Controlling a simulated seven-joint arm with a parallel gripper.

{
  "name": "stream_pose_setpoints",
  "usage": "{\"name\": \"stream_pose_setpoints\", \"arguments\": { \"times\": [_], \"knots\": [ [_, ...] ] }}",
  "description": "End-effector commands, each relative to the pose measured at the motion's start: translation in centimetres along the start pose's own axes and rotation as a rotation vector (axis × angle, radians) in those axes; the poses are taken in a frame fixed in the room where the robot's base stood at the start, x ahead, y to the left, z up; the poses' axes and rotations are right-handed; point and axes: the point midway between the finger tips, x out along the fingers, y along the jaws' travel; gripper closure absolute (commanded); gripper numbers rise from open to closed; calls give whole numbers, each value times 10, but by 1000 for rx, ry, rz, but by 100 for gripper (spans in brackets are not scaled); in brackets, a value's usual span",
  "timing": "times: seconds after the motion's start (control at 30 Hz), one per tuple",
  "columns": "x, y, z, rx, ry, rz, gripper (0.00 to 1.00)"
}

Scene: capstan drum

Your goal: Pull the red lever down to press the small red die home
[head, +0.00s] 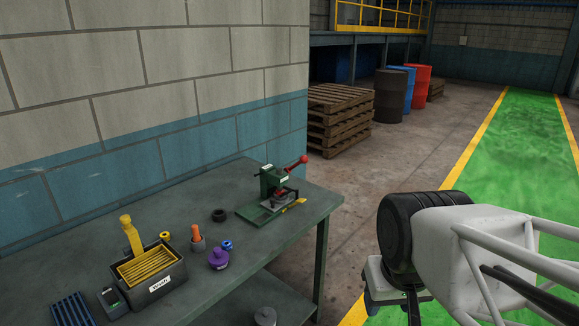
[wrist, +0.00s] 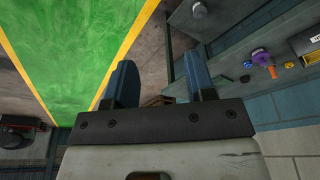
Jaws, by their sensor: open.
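The green press (head: 272,187) stands on the far right end of the bench in the head view. Its red lever (head: 298,162) sticks up to the right and ends in a round red knob. A small reddish piece (head: 285,192) shows low in the press; it is too small to tell whether it is the die or how it sits. My gripper (wrist: 157,82) shows in the wrist view with its two blue-grey fingers wide apart and nothing between them. My arm is right of the bench in the head view, well apart from the press.
The grey bench (head: 175,200) also holds a bin of yellow sticks (head: 150,285), a purple knobbed piece (head: 218,259), a black ring (head: 219,215) and an orange-handled tool (head: 196,235). A yellow marker-like item (head: 294,205) lies beside the press. A block wall (head: 200,80) rises behind.

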Motion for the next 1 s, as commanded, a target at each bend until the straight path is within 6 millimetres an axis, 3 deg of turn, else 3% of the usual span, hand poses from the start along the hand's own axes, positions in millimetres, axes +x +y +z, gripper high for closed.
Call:
{"name": "stream_pose_setpoints", "arguments": {
  "times": [0.47, 0.8, 1.0],
  "knots": [
    [0, 0, 0, 0, 0, 0, 50],
    [-4, 0, -10, -10, -2, 1, 100],
    [-13, -2, -34, -38, -9, 4, 100]
  ]
}}
